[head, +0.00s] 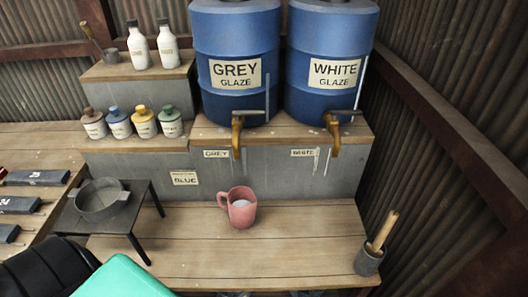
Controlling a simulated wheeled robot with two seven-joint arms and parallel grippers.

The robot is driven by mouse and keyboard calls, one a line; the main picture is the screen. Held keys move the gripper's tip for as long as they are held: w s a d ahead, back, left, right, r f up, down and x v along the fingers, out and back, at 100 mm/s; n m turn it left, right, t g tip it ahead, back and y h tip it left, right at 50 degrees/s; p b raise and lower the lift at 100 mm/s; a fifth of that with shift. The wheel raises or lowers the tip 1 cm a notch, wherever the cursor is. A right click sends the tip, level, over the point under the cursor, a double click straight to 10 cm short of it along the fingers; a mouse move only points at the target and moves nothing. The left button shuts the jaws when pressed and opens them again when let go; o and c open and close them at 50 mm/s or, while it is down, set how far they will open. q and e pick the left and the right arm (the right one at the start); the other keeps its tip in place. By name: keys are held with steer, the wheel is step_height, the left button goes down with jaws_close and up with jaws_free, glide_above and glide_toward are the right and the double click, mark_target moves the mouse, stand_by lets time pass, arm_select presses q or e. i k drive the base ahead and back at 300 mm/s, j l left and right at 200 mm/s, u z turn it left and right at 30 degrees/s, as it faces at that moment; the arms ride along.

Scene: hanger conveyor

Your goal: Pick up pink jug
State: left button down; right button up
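The pink jug (238,208) stands upright on the wooden bench (290,248), below and in front of the grey glaze barrel's tap. Its handle points to the left, and something pale shows inside it. Neither of my grippers shows in the head view. A black and a teal rounded shape cover the bottom left corner, and I cannot tell what they are.
Two blue barrels, grey glaze (235,45) and white glaze (331,45), stand behind with brass taps overhanging. A metal stand (115,222) holding a pan (100,200) is left. A pot with sticks (368,260) is right. Bench around the jug is clear.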

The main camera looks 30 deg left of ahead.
mark_target(242, 200)
steer(key=u, duration=1.15)
